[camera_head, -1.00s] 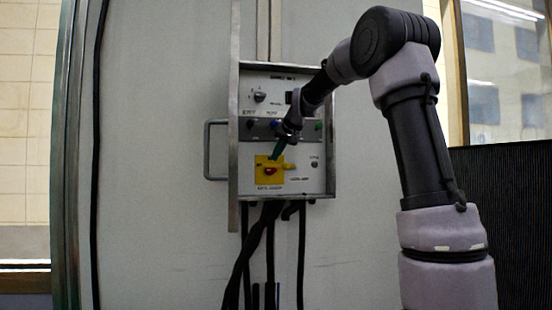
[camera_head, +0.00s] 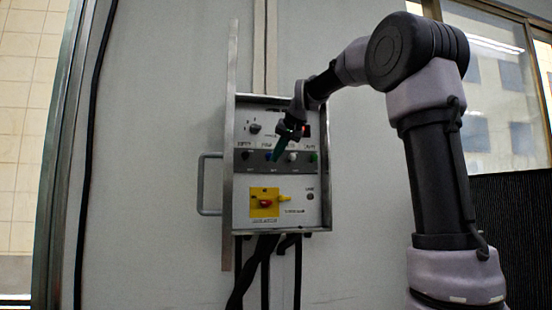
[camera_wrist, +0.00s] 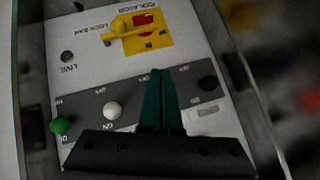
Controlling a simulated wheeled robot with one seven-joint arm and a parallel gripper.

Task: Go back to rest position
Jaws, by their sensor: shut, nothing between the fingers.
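My gripper (camera_head: 279,148) is in front of the control panel (camera_head: 311,225) in the head view. Its green fingers are together, empty, and point down at the button row. In the wrist view the fingers (camera_wrist: 160,82) show closed, and the panel appears upside down. The yellow isolator switch (camera_head: 258,209) has a red centre and a yellow handle pointing right; it is also in the wrist view (camera_wrist: 158,42). The fingers are apart from this switch. I cannot tell whether they touch the panel. A blue button beside the fingers is partly hidden.
The button row has a white button (camera_wrist: 112,110), a green button (camera_wrist: 60,125) and a black one (camera_wrist: 207,82). A selector knob (camera_head: 254,128) is above. A metal handle (camera_head: 208,184) and an open door edge are at the left; black cables (camera_head: 252,272) hang below.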

